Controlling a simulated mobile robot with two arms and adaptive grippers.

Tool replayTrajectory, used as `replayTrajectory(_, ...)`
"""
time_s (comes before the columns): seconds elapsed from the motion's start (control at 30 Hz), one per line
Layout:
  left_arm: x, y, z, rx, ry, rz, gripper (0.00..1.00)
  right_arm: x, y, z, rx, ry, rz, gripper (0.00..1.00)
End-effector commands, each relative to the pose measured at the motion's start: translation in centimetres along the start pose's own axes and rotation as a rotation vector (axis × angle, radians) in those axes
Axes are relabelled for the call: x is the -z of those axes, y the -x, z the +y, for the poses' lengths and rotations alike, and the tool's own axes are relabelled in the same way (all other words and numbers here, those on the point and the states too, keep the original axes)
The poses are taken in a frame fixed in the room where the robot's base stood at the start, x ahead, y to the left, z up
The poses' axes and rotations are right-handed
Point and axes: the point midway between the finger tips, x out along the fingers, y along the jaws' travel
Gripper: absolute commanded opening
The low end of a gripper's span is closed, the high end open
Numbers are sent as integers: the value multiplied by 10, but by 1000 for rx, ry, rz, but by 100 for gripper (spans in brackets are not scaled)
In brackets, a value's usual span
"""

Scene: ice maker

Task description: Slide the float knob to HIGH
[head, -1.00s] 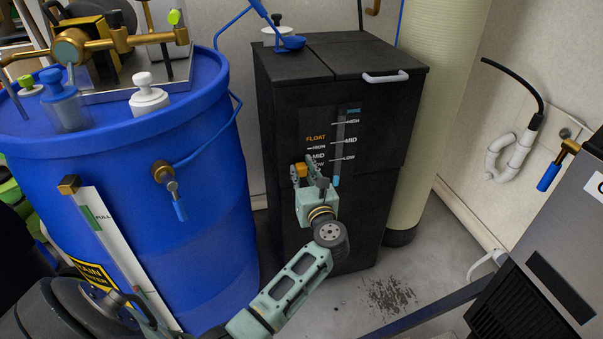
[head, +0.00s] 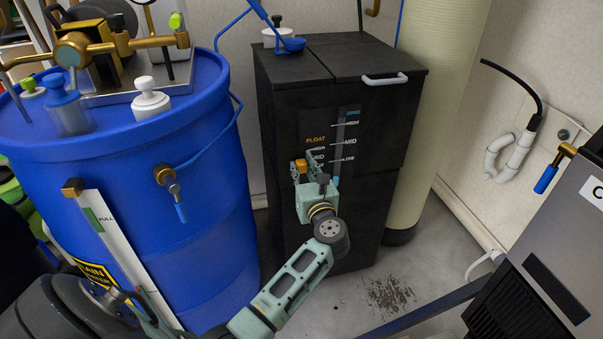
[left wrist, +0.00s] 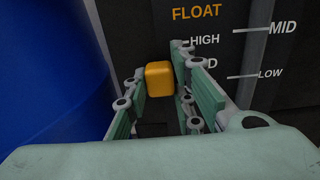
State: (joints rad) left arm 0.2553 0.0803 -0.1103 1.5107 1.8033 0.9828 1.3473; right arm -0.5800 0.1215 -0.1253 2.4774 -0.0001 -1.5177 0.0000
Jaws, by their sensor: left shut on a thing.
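The float knob (head: 300,167) is a small orange block on the black cabinet's front panel, beside the FLOAT scale. It also shows in the left wrist view (left wrist: 159,79), left of the HIGH and MID marks, about level with MID and below HIGH. My left gripper (head: 308,171) is shut on the knob, with the fingers on either side of it in the left wrist view (left wrist: 158,98). The fingers hide part of the MID label and the LOW label of the float scale. My right gripper is not in view.
A blue drum (head: 215,220) stands close to the left of the black cabinet (head: 355,225). A level gauge (head: 341,150) with its own HIGH, MID and LOW marks is right of the float scale. A cream cylinder (head: 440,100) stands behind, and a grey machine (head: 560,230) at the right.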

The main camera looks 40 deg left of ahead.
Motion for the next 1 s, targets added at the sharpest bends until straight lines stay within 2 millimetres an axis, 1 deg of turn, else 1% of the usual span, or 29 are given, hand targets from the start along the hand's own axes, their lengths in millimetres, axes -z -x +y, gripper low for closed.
replayTrajectory(0.03,-5,0,-1,1,2,-1,0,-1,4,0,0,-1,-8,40)
replayTrajectory(0.4,-19,0,0,1,2,-2,0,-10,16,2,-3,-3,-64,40)
replayTrajectory(0.47,-22,0,0,1,2,-2,0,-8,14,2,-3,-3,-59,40)
replayTrajectory(0.63,-28,0,0,1,3,-2,0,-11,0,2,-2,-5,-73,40)
replayTrajectory(0.8,-33,0,0,1,3,-1,0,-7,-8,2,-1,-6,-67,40)
replayTrajectory(0.83,-32,0,0,1,3,-1,26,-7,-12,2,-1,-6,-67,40)
replayTrajectory(1.0,-31,0,0,1,2,-1,41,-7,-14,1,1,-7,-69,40)
